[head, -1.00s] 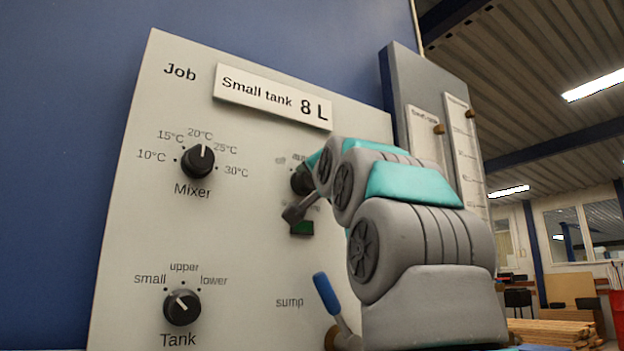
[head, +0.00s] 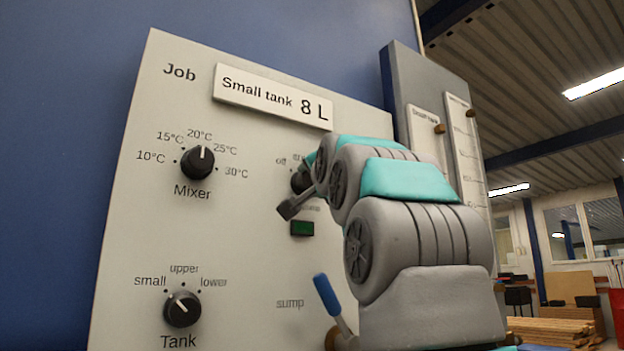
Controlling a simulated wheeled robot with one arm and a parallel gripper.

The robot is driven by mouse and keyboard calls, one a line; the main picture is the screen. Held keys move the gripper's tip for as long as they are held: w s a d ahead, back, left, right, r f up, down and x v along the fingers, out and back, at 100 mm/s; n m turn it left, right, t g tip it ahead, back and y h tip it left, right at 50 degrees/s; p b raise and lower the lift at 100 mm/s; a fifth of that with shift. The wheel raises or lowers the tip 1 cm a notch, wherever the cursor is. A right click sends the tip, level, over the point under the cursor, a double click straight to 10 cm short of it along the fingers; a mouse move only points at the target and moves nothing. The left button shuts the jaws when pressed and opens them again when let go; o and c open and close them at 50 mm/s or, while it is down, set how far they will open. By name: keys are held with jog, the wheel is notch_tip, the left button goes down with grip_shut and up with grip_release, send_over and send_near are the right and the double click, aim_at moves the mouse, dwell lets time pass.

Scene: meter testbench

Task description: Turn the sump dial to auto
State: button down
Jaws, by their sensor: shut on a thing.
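The dial (head: 298,182) with "off" at its upper left and a partly covered label beside that is a black knob on the panel's right side. My arm hides most of it, including its pointer and the label below. My gripper (head: 300,192) is at this knob and shut on it, its fingers mostly hidden by my wrist. The word "sump" (head: 290,303) is printed lower on the panel, beside a blue-handled lever (head: 327,294).
A dark green rectangular part (head: 302,229) sits just below the knob. A "Small tank 8 L" plate (head: 271,97) is above.

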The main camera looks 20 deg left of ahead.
jog(key=shift+m, duration=0.4)
dwell(0.8)
jog(key=shift+c, duration=1.5)
grip_release()
jog(key=b+v, duration=0.2)
jog(key=v, duration=0.6)
jog(key=shift+b, duration=0.4)
